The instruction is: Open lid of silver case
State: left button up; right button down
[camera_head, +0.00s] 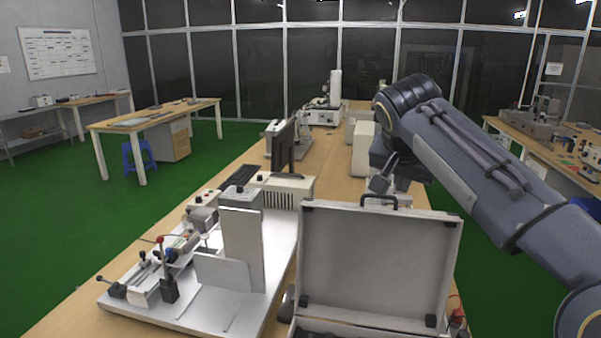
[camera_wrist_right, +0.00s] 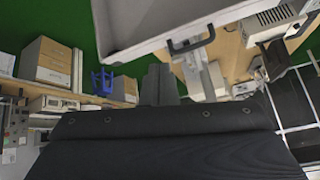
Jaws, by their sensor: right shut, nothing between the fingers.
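The silver case stands at the front of the wooden table, and its lid (camera_head: 378,262) is raised nearly upright, with the grey inner face towards me. The black handle (camera_head: 380,200) is on the lid's top edge. Only a strip of the case's base shows at the bottom of the head view. My right gripper (camera_head: 380,184) is behind and above the lid's top edge, shut and empty. In the right wrist view the shut fingers (camera_wrist_right: 159,84) are apart from the lid (camera_wrist_right: 150,22) and its handle (camera_wrist_right: 192,42). My left gripper is out of view.
A white test rig (camera_head: 225,275) with levers stands close left of the case. A beige instrument (camera_head: 285,188) and a monitor (camera_head: 282,146) are behind it. A white box (camera_head: 365,150) stands farther back, near my right arm. Some tabletop between them is clear.

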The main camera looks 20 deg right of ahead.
jog(key=s+a+f+n+y, duration=0.2)
jog(key=s+f+n+y, duration=0.1)
jog(key=s+f, duration=0.4)
notch_tip(320, 180, down, 2)
jog(key=shift+s+a+f+n+y, duration=0.2)
jog(key=shift+n+y, duration=0.2)
jog(key=shift+n, duration=0.1)
jog(key=c, duration=2)
grip_release()
jog(key=s+a+f+n+y, duration=0.1)
jog(key=s+a+f, duration=0.3)
jog(key=s+f, duration=0.1)
jog(key=s+a+f+n+y, duration=0.2)
jog(key=s+a+f, duration=0.3)
jog(key=s+f, duration=0.1)
jog(key=s+a+f+n+y, duration=0.1)
jog(key=s+a+f+y, duration=0.1)
jog(key=s+a+f, duration=0.2)
jog(key=shift+s+a+f+n, duration=0.35)
jog(key=shift+s+f+n, duration=0.05)
jog(key=shift+s+f, duration=0.3)
jog(key=shift+c, duration=0.2)
jog(key=shift+o, duration=1.3)
jog(key=shift+s+a+f, duration=0.15)
jog(key=shift+a+f, duration=0.05)
